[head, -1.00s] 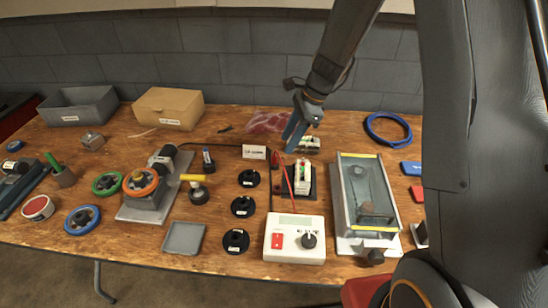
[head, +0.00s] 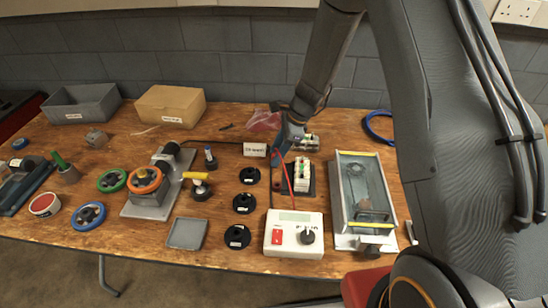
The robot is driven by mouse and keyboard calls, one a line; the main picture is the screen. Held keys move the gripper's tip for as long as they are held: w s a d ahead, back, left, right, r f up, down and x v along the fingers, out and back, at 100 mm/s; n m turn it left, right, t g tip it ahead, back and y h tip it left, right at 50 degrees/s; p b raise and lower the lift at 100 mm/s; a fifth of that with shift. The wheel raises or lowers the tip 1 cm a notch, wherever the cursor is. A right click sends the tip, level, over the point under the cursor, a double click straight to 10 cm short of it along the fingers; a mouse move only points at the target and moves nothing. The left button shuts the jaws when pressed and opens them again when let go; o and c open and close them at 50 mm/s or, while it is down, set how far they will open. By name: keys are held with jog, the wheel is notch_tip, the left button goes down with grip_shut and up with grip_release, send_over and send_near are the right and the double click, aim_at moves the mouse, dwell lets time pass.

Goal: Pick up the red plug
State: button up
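The red plug (head: 276,158) shows as a small red piece just right of the white label card, at the upper end of a thin red lead. The red lead runs down toward the white meter box (head: 294,236). The fingers partly cover the area around the plug. I cannot tell whether they touch it or how far apart they are.
A dark base with a white terminal block (head: 302,174) stands right of the plug. A glass-topped case (head: 364,195) is further right. Several black discs (head: 244,203) lie to the left. A clear red bag (head: 264,121) lies behind.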

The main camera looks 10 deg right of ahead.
grip_shut()
jog(key=shift+r, duration=0.1)
notch_tip(320, 180, up, 10)
jog(key=b, duration=0.1)
jog(key=shift+b, duration=0.35)
dwell(0.4)
